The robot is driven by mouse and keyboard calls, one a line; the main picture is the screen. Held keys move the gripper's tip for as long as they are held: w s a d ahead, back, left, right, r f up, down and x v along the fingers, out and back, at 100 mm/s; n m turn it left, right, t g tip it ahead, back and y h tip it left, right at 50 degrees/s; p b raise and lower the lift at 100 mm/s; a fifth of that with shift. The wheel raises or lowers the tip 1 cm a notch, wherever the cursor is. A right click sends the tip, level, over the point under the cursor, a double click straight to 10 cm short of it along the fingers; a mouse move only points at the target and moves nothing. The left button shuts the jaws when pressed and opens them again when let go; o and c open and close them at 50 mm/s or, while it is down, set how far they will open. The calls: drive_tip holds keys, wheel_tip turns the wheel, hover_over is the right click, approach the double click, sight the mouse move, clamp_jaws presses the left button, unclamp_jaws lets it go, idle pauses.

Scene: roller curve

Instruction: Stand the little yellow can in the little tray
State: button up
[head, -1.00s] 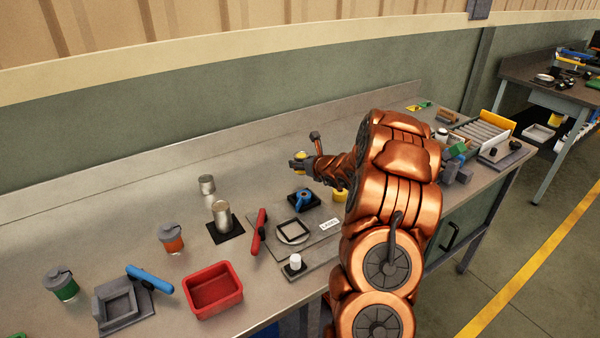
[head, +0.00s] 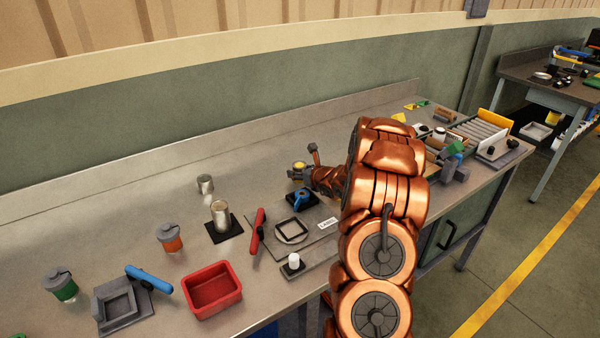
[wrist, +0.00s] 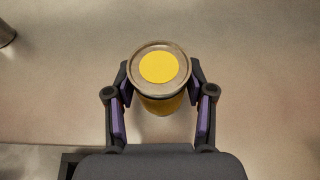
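The little yellow can (wrist: 159,68) has a yellow disc on its silver-rimmed top and a yellow side. In the wrist view it stands between the two fingers of my gripper (wrist: 160,85), which press on it from both sides. In the head view the can (head: 298,165) shows small at the tip of my gripper (head: 298,172), over the middle of the bench. How high it is above the bench is hard to tell. A small dark square frame, perhaps the little tray (head: 277,228), lies on a grey plate nearer the front edge, empty.
A blue-handled item on a black pad (head: 301,198) lies just in front of my gripper. A metal can (head: 220,216), a metal cup (head: 204,184), a red handle (head: 258,232), a red bin (head: 213,290) and a grey square holder (head: 118,304) stand left.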

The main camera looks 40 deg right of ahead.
drive_tip(key=shift+o, duration=1.4)
drive_tip(key=shift+r, duration=0.1)
drive_tip(key=shift+r+p, duration=0.15)
drive_tip(key=shift+p, duration=0.2)
drive_tip(key=shift+s, duration=0.25)
drive_tip(key=shift+b+v, duration=1.85)
drive_tip(key=shift+v, duration=3.9)
